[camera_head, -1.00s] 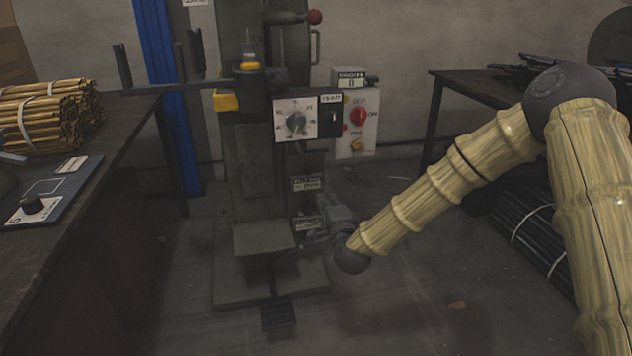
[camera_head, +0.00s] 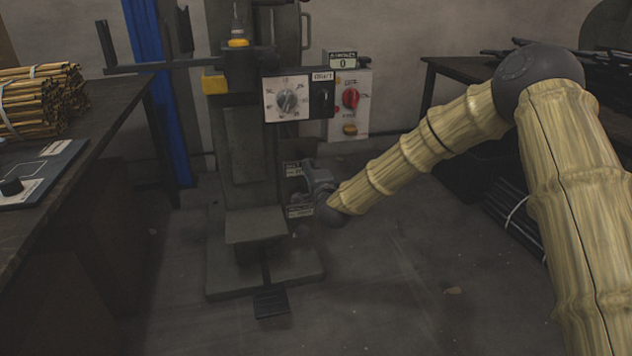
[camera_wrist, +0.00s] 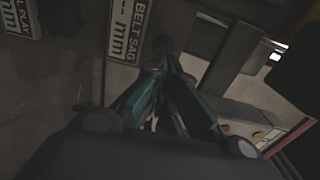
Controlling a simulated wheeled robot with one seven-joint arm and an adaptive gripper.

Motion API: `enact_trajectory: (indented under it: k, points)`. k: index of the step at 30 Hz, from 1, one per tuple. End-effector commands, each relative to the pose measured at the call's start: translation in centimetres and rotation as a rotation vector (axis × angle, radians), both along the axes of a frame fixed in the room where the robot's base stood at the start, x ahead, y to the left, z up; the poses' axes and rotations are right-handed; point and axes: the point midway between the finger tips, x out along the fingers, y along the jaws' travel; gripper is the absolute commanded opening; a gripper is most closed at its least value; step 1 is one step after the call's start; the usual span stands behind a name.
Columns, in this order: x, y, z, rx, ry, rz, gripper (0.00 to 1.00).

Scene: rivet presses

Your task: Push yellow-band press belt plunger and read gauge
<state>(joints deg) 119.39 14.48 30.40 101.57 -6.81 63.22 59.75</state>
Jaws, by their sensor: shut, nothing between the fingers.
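The press (camera_head: 238,150) stands in the middle of the head view, with yellow parts (camera_head: 215,84) on its upper head. Two small label plates, an upper one (camera_head: 293,169) and a lower one (camera_head: 300,211), sit on its right side. In the wrist view the belt sag plate (camera_wrist: 127,30) shows dashes before "mm". A dark round knob (camera_wrist: 163,45), perhaps the plunger, lies just beyond my fingertips; I cannot tell whether they touch it. My gripper (camera_wrist: 168,65) is shut and empty. In the head view its fingertips are hidden beside the press.
A second plate (camera_wrist: 18,16) ending in "L PLAY" shows at the wrist view's left. A control box (camera_head: 350,105) with a red knob hangs right of the press. A bench (camera_head: 95,110) with bundled rods stands left, a dark table (camera_head: 465,70) right.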

Motion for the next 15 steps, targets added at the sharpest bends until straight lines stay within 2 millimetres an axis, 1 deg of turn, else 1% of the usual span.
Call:
enact_trajectory:
  k: [1, 6, 10, 15]
  points:
    - [0.9, 0.2, -0.3, -0.001, -0.002, -0.001, 0.00]
    - [3.0, 0.6, -0.3, -0.002, -0.002, 0.000, 0.00]
    - [4.1, 0.8, -0.2, -0.001, -0.001, -0.001, 0.00]
    - [4.7, 1.0, -0.1, -0.001, 0.001, 0.000, 0.00]
